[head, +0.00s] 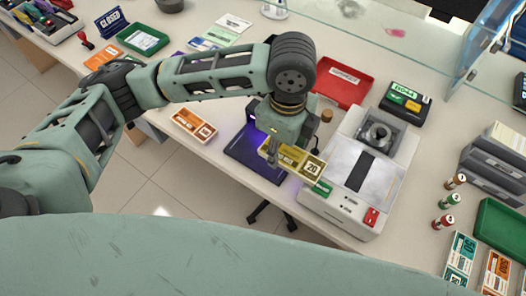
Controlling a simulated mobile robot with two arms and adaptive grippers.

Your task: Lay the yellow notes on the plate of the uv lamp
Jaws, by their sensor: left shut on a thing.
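The yellow notes (308,168), marked 20, are held by my left gripper (271,152), which is shut on their left part. The notes stick out to the right of the fingers, towards the white machine. The dark blue plate of the uv lamp (243,158) lies on the counter below and to the left of the gripper, with a violet glow near it. The gripper and wrist hide much of the lamp. I cannot tell whether the notes touch the plate. My right gripper is not in view.
Orange notes (193,125) lie left of the lamp. A red tray (343,82) lies behind. The counter's front edge is close to the plate.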

